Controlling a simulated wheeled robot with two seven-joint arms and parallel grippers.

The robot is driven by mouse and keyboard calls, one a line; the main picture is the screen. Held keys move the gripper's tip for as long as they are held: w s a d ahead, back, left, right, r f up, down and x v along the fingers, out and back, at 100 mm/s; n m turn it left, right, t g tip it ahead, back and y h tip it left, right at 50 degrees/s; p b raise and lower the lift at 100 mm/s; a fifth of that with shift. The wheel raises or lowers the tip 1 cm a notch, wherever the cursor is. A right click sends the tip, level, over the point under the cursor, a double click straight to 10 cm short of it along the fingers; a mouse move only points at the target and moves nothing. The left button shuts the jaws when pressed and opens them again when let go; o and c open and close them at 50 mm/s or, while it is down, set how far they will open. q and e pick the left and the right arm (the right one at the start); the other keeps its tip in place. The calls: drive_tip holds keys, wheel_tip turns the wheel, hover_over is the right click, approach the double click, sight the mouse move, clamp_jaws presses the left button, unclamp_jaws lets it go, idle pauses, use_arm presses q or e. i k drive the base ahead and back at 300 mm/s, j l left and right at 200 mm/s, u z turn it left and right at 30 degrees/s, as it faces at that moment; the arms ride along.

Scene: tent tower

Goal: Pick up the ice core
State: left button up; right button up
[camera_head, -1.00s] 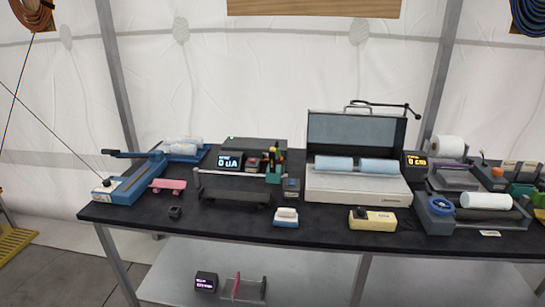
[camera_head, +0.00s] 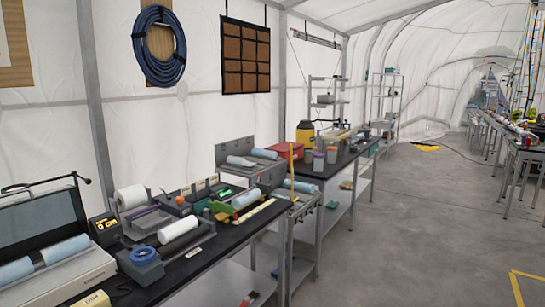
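Several pale cylinders look like ice cores, and I cannot tell which one the task means. Two light blue ones, one farther right (camera_head: 66,250) and one at the left edge (camera_head: 15,270), lie in an open grey case (camera_head: 85,274). A white cylinder (camera_head: 178,230) lies on a dark grey device with a blue ring. A light blue cylinder (camera_head: 246,197) lies beyond it, in a green and orange holder. More pale blue cylinders lie on a grey metal stand (camera_head: 264,154) farther back. Neither of my grippers is in view.
The black bench (camera_head: 205,262) runs along the tent wall from lower left, with further benches beyond. A white roll (camera_head: 131,197) stands near the wall. Open grey floor (camera_head: 420,230) lies to the right, with yellow tape (camera_head: 516,290). Another bench (camera_head: 525,150) stands at far right.

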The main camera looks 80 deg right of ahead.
sight(257, 152)
drive_tip(key=z, duration=2.65)
drive_tip(key=k+u, duration=0.15)
drive_tip(key=u, duration=2.1)
drive_tip(key=z, duration=2.25)
drive_tip(key=i+l+z, duration=0.4)
drive_tip(key=i, duration=0.4)
drive_tip(key=i+z, duration=0.35)
drive_tip(key=i, duration=0.45)
